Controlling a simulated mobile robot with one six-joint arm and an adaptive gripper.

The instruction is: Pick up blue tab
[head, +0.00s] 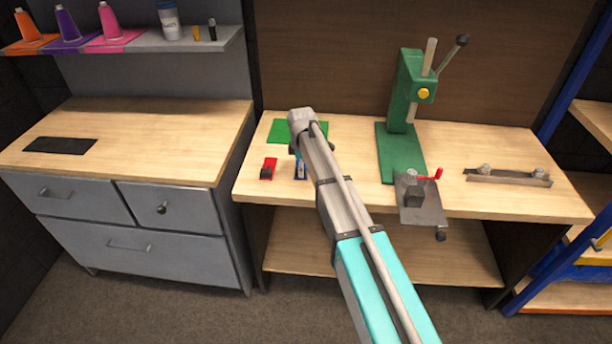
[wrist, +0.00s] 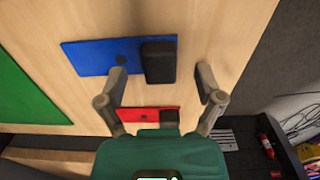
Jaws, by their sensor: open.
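The blue tab is a flat blue plate (wrist: 88,58) with a raised black block (wrist: 158,63) at one end, lying on the light wooden bench top. In the head view the blue tab (head: 300,174) shows just left of my arm, partly covered. My gripper (wrist: 160,74) is open and empty in the wrist view. Its two fingers appear on either side of the black block, with gaps to both. I cannot tell how far above the bench the fingertips are. In the head view my gripper is mostly hidden behind my arm.
A red tab (head: 268,169) with a black block lies left of the blue one; it also shows in the wrist view (wrist: 146,114). A green plate (head: 284,130) lies behind. A green press (head: 398,150) and a metal vise (head: 423,205) stand right.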

